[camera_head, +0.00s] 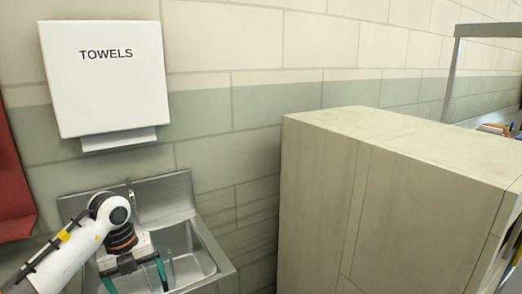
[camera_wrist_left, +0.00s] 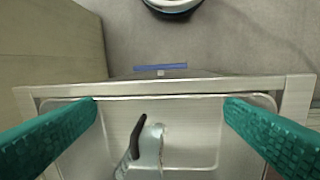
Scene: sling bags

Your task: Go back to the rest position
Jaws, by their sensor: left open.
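My left gripper (camera_head: 136,278) is over the metal sink (camera_head: 228,268) at the lower left of the head view, with its teal fingers pointing down. In the left wrist view the left gripper (camera_wrist_left: 161,108) is open, its two fingers wide apart with nothing between the tips. The sink also shows below it in that view (camera_wrist_left: 195,112). A grey and black item (camera_wrist_left: 150,150) is seen at the basin between the fingers; I cannot tell what it is. My right gripper is not in view.
A white towel dispenser (camera_head: 105,90) hangs on the tiled wall above the sink. A tall beige block (camera_head: 400,180) stands right of the sink, with a narrow gap between. A red object (camera_head: 12,185) is at the left edge. Grey floor (camera_wrist_left: 235,45) lies in front of the sink.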

